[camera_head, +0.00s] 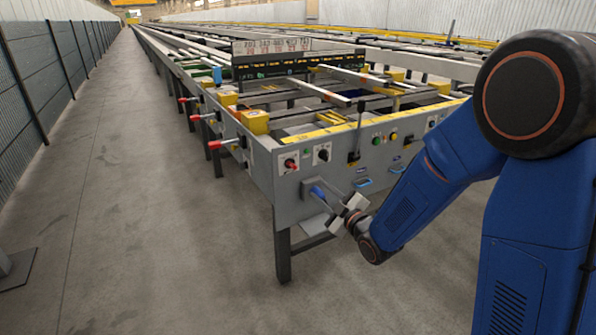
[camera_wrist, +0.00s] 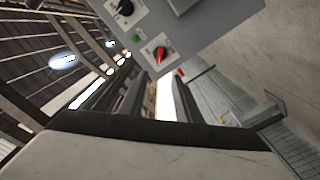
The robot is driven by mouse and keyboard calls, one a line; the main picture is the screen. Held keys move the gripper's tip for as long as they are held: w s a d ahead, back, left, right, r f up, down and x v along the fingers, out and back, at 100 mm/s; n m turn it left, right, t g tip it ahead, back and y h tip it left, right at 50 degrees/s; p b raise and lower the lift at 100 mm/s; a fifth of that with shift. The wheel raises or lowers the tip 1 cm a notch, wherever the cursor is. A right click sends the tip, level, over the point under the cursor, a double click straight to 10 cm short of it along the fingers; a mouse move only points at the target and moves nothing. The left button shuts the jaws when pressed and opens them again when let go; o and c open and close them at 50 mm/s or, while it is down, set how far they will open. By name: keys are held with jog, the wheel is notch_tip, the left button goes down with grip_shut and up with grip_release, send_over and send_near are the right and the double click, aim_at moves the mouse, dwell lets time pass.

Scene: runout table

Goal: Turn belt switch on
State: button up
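Two rotary switches sit on white plates on the grey front panel of the runout table: one with a red knob (camera_head: 290,164) and one with a black knob (camera_head: 323,154). The wrist view shows the red knob (camera_wrist: 160,55) just beyond my fingertips and the black knob (camera_wrist: 125,8) at the top edge. Labels are too small to read, so I cannot tell which is the belt switch. My gripper (camera_head: 341,212) is in front of the panel, lower and to the right of both knobs. In the wrist view its fingers (camera_wrist: 158,98) are apart with nothing between them.
Blue handles (camera_head: 362,183) and green and yellow buttons (camera_head: 384,138) are further right on the panel. Red-tipped levers (camera_head: 213,144) stick out along the left side. The floor aisle (camera_head: 120,190) at left is clear.

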aim_at(293, 167)
jog(key=x, duration=1.6)
jog(key=shift+w+a, duration=0.25)
jog(key=shift+w, duration=0.05)
grip_shut()
